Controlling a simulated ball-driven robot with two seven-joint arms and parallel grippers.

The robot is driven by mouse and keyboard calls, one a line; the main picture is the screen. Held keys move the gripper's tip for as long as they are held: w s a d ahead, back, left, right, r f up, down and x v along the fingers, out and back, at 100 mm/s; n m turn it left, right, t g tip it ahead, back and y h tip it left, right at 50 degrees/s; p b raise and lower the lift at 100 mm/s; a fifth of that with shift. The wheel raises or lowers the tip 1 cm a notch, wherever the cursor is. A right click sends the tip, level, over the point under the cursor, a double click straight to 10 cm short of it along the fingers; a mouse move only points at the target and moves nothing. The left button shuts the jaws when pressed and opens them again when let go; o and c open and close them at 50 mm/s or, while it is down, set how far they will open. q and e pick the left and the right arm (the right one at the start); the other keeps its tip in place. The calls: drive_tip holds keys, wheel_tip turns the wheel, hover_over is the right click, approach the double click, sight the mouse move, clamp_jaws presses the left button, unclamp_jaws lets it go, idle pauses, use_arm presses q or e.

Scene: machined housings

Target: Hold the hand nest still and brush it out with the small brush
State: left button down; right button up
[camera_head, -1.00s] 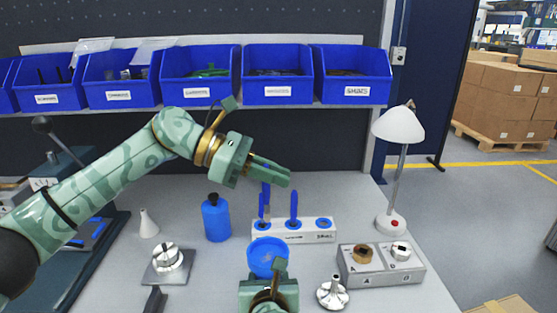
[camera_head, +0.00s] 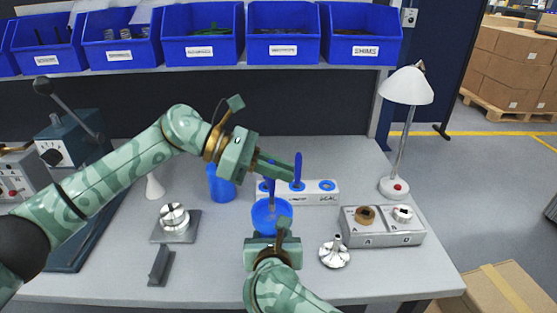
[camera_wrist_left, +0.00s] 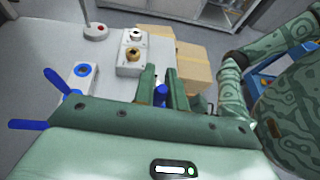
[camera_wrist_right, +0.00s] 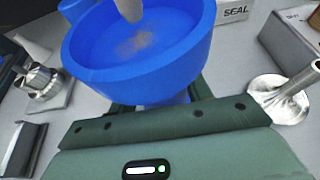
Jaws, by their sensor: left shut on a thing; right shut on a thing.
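The hand nest is a blue bowl (camera_head: 272,217); in the right wrist view the bowl (camera_wrist_right: 140,70) shows a brownish dusty patch inside. My right gripper (camera_head: 272,240) is shut on its stem from below, the grip partly hidden by the bowl. My left gripper (camera_head: 280,171) is shut on the small brush (camera_head: 271,192), whose blue handle (camera_wrist_left: 160,95) shows between the fingers in the left wrist view. The brush hangs tip down over the bowl; its pale tip (camera_wrist_right: 128,8) shows above the bowl's inside in the right wrist view. Whether it touches the bottom I cannot tell.
A white rack (camera_head: 322,196) with blue-ringed holes and a standing blue handle (camera_head: 298,168) is behind the bowl.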

use_arm(q)
wheel_tip(320, 180, up, 7)
drive_tip(key=w, duration=0.1)
drive_tip(key=shift+w, duration=0.25)
idle(1.1)
drive_tip(key=shift+f, duration=0.2)
idle(0.9)
